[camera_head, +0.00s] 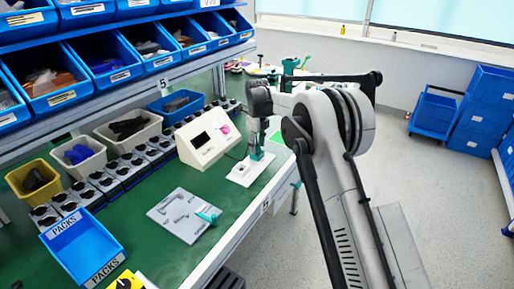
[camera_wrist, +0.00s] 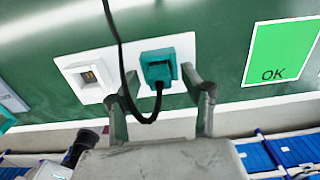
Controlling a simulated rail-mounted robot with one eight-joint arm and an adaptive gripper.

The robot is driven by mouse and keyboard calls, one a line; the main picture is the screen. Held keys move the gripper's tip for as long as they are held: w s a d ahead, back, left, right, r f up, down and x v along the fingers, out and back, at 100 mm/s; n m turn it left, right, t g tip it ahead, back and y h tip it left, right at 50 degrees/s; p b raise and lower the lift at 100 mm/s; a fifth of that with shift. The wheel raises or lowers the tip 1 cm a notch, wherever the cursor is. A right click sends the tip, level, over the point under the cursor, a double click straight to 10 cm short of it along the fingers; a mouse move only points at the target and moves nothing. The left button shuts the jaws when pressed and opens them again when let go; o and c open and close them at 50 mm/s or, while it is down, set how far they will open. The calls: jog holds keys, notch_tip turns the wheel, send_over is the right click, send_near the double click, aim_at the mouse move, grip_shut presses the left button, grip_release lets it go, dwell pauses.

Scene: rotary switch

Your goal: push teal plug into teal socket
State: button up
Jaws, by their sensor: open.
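The teal plug (camera_wrist: 158,73), with a black cable from its end, sits at the teal socket (camera_wrist: 182,45) on a white plate in the wrist view. The plug's front is inside or against the socket; I cannot tell how deep. My gripper (camera_wrist: 160,75) is open, with one finger on each side of the plug and visible gaps to it. In the head view my gripper (camera_head: 257,130) points down over the white plate (camera_head: 240,178) near the bench's right edge. Plug and socket are hard to separate there.
A white socket (camera_wrist: 88,76) sits beside the teal one. The cable (camera_wrist: 118,45) loops across the wrist view past the left finger. A green OK panel (camera_wrist: 279,52) lies to the right.

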aim_at(257, 144)
notch_tip(257, 144, up, 11)
dwell(0.4)
jog(key=shift+d+r, duration=0.1)
jog(key=shift+r, duration=0.1)
